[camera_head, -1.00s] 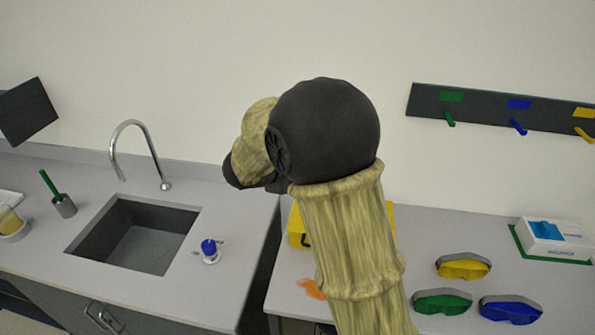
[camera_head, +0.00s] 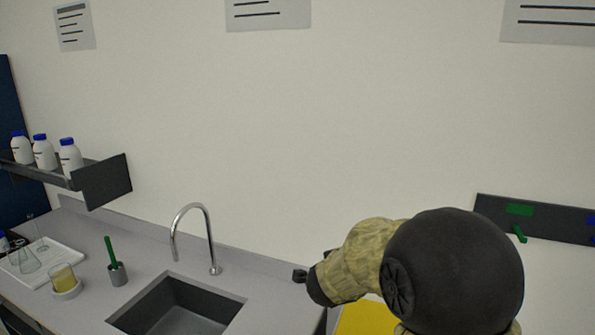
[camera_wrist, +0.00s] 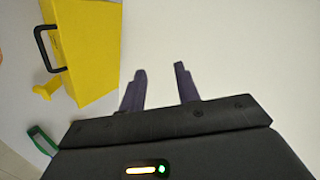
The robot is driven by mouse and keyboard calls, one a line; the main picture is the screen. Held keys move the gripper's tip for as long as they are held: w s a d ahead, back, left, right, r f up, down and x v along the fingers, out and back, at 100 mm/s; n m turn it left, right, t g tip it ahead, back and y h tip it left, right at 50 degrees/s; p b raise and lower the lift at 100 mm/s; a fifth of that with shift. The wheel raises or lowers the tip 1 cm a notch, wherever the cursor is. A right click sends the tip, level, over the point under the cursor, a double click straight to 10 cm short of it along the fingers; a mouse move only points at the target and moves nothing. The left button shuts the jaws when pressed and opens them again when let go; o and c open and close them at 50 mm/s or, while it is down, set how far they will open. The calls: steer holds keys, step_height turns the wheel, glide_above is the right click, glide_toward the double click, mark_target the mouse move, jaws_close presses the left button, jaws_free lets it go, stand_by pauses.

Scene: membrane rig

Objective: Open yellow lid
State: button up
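A yellow box (camera_wrist: 92,50) with a black handle (camera_wrist: 48,48) on its side shows at the upper left of the wrist view. Its top surface is shut as far as I can see, and the lid seam is not clear. In the head view only a yellow patch (camera_head: 367,318) of it shows at the bottom edge, partly hidden by my arm. My gripper (camera_wrist: 161,72) has its two dark fingers apart with nothing between them. The fingers are to the right of the box and apart from it in the picture. In the head view the fingers are mostly hidden.
A sink (camera_head: 180,308) with a tall tap (camera_head: 208,240) is left of my arm. A holder with a green brush (camera_head: 117,272), a beaker (camera_head: 64,278) and a tray stand further left. A bottle shelf (camera_head: 100,182) and a peg rail (camera_head: 545,217) are on the wall.

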steer(key=s+d+f+n+g+y+b, duration=0.1)
steer(key=s+f+n+g, duration=0.3)
steer(key=s+n, duration=0.4)
steer(key=s+d+f+n+g+y, duration=0.1)
steer(key=s+f+n+g+y, duration=0.2)
steer(key=s+f+n, duration=0.4)
steer(key=s+n+g, duration=0.1)
steer(key=s+n, duration=0.1)
steer(key=s, duration=0.6)
steer(key=shift+s+d+f+y+b, duration=0.15)
steer(key=shift+s+d+y+b, duration=0.05)
steer(key=shift+d+y+b, duration=0.2)
steer(key=shift+s+a, duration=0.1)
steer(key=shift+s, duration=0.05)
steer(key=c, duration=0.6)
jaws_close()
